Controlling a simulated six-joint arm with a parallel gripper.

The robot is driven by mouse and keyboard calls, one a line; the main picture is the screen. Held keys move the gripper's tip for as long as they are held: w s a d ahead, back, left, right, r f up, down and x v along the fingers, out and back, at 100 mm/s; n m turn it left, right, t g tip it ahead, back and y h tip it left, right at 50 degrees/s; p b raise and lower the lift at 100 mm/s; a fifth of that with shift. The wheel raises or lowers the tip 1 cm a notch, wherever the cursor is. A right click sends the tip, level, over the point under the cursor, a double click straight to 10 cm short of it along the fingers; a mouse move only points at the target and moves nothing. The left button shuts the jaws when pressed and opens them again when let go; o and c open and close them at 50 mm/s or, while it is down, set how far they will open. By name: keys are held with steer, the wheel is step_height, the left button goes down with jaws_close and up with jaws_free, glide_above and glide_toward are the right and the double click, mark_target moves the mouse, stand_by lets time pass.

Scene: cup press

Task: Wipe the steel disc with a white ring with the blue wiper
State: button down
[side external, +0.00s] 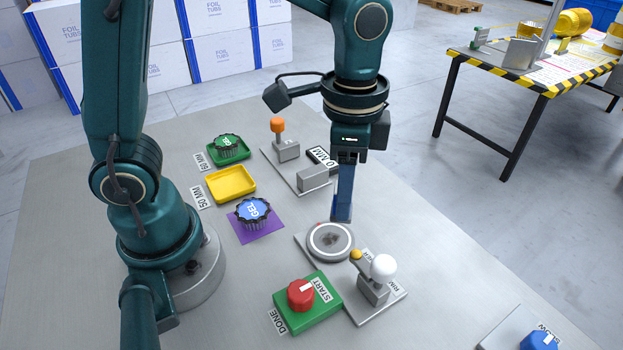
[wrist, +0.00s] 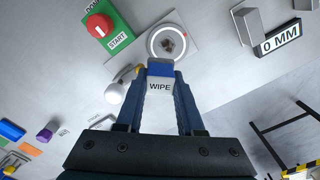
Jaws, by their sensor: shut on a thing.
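The steel disc with a white ring (side external: 330,241) lies on a grey plate, with a dark smudge near its middle. In the wrist view the disc (wrist: 167,43) is just beyond the wiper. My gripper (side external: 342,210) points down at the disc's far edge. In the wrist view its two fingers are shut on the blue wiper (wrist: 160,69), whose white label reads WIPE. The wiper's pad end faces the disc. In the side view the wiper is hard to tell from the dark blue fingers, and whether it touches anything is unclear.
Beside the disc are a lever with a white ball (side external: 383,267) and a small yellow knob (side external: 356,254). A green box with a red START/DONE knob (side external: 301,294) stands in front. A grey block with a 0 MM sign (side external: 318,158) is behind.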

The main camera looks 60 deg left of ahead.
steer(key=shift+s+f, duration=0.1)
steer(key=shift+f, duration=3.4)
steer(key=shift+a+f, duration=0.2)
steer(key=shift+f, duration=0.15)
steer(key=shift+a, duration=1.55)
steer(key=shift+d, duration=1.8)
steer(key=shift+r, duration=4.1)
